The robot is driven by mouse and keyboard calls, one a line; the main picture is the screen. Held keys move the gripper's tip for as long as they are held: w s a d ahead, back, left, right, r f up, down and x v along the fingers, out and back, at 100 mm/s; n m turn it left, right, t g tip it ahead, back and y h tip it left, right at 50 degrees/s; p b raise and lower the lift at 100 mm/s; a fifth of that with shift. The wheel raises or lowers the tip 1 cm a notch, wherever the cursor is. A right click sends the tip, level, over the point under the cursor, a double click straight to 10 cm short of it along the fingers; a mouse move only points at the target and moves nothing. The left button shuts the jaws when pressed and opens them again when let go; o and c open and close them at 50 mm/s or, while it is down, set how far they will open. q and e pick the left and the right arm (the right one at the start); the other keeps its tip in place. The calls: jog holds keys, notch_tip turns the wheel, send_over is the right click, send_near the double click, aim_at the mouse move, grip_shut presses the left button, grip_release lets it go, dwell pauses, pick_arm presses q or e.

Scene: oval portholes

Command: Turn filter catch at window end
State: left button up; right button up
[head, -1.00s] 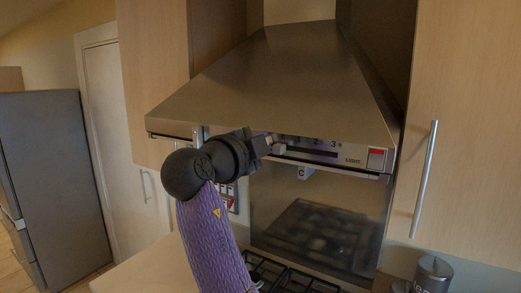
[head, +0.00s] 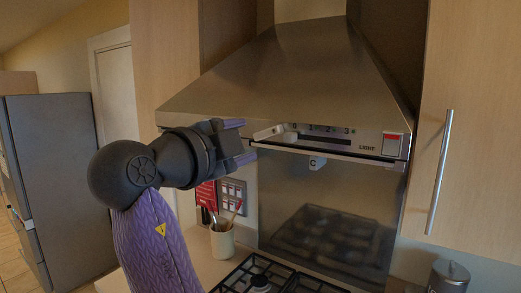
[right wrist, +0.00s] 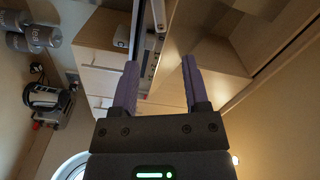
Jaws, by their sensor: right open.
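A small pale tab marked C (head: 317,163) hangs under the front edge of the steel range hood (head: 290,75); I cannot tell for sure that it is the filter catch. A pale lever-like piece (head: 268,132) sits at the left end of the hood's control strip. My right gripper (head: 242,141) is open and empty, just left of the lever and apart from the tab. In the right wrist view its two purple fingers (right wrist: 160,80) stand apart with nothing between them. My left gripper is not in view.
A red switch (head: 392,145) is at the strip's right end. Below are a gas hob (head: 262,284) and a utensil pot (head: 222,240). Cupboard doors with a long handle (head: 440,172) flank the hood on the right. A grey fridge (head: 55,180) stands far left.

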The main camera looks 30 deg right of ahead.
jog(key=shift+s+a, duration=0.25)
jog(key=shift+a, duration=0.25)
